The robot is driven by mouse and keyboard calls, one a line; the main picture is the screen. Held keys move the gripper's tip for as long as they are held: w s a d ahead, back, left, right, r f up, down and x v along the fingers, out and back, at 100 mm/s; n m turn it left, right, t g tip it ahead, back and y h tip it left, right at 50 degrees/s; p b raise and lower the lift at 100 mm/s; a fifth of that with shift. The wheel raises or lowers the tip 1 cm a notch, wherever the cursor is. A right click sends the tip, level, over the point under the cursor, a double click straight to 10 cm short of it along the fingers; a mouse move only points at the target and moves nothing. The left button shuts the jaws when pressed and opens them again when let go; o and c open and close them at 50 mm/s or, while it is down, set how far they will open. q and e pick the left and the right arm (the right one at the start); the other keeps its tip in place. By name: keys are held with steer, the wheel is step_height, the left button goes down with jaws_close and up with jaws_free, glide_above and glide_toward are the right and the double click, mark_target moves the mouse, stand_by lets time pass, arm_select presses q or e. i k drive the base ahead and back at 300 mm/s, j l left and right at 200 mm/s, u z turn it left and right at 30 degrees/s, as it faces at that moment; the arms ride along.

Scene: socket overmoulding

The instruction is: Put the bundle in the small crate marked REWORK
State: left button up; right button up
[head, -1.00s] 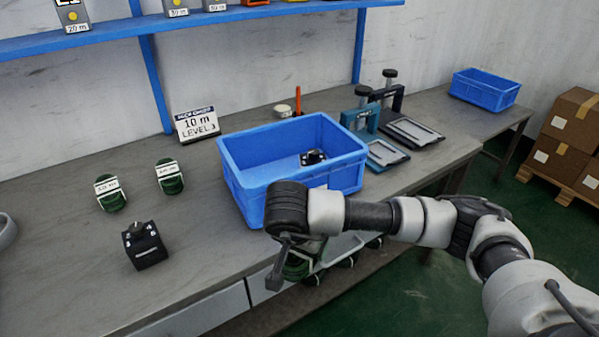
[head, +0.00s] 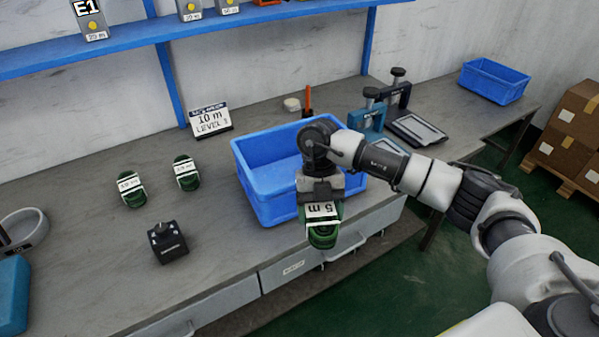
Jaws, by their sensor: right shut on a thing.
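My right gripper (head: 320,200) is shut on a green coiled bundle (head: 323,236) with a white "5 m" label. It holds the bundle in front of the large blue crate (head: 270,208), apparently above the bench's front edge. My arm hides part of that crate's inside. A second, smaller-looking blue crate (head: 493,82) stands at the far right, on the further bench. No REWORK marking is readable on either crate. Part of a blue object (head: 12,296) shows at the lower left edge; I cannot tell what it is. My left gripper is not in view.
Two more green bundles (head: 131,190) (head: 187,174) and a black block (head: 168,243) sit on the bench left of the large crate. Clamp fixtures (head: 368,118) stand right of the crate. Cardboard boxes (head: 570,130) are stacked at far right.

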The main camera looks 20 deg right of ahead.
mark_target(281, 178)
steer(key=i, duration=0.95)
